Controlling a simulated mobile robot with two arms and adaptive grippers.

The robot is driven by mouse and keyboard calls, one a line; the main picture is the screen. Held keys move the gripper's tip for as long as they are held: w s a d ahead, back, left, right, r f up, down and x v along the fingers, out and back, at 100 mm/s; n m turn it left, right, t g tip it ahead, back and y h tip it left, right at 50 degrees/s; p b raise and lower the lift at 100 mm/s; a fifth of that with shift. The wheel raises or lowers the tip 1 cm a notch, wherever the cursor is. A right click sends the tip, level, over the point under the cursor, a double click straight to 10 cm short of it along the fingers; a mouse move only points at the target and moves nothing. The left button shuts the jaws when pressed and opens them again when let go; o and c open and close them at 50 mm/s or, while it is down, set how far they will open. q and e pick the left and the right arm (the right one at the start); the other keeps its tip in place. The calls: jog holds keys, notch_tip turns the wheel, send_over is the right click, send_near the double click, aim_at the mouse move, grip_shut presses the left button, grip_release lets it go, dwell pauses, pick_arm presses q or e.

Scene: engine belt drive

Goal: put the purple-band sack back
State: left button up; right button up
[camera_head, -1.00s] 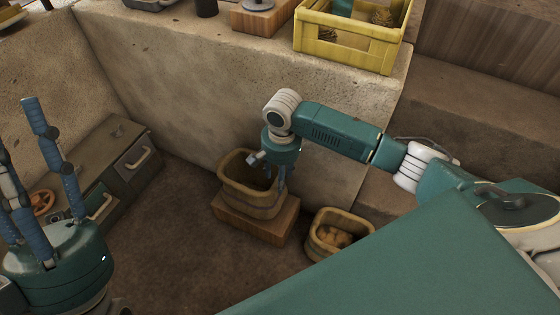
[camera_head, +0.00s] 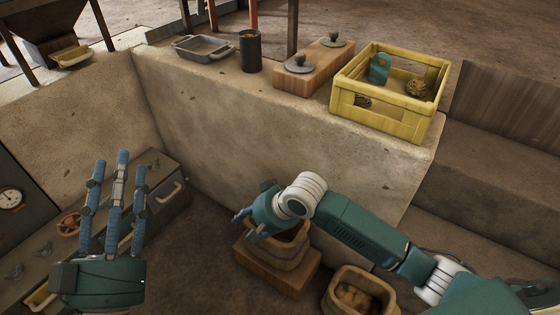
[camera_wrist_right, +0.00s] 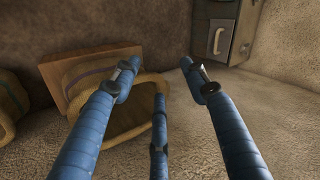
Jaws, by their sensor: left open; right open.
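A tan open sack (camera_head: 287,250) stands on a wooden block (camera_head: 272,270) at the foot of the stone wall. A second sack (camera_head: 336,283), holding brownish lumps, stands on the floor to the right. My left gripper (camera_head: 115,175) is open and empty at the left, fingers pointing up.
On the stone ledge stand a yellow crate (camera_head: 390,118), a wooden block with knobbed discs (camera_head: 318,66), a dark cylinder (camera_head: 250,52) and a grey tray (camera_head: 203,50). A low cabinet with handles (camera_head: 160,193) is at the left. Floor between cabinet and sacks is clear.

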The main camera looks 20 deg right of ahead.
jog(key=a+r+n+t+y, duration=0.4)
jog(key=a+r+t, duration=0.25)
jog(key=r, duration=0.65)
jog(key=s+d+r+n+t+h, duration=0.1)
jog(key=s+d+r+t, duration=0.1)
jog(key=r, duration=0.5)
jog(key=s+d+r+n+t, duration=0.1)
jog(key=s+d+r+t, duration=0.2)
jog(key=d+r+t, duration=0.2)
jog(key=s+d+r+n+t+h, duration=0.1)
jog(key=s+d+r+t, duration=0.1)
jog(key=r, duration=0.7)
jog(key=shift+s+d+n+t+h, duration=0.3)
jog(key=shift+s+d+n+t, duration=0.1)
jog(key=shift+d+t, duration=0.3)
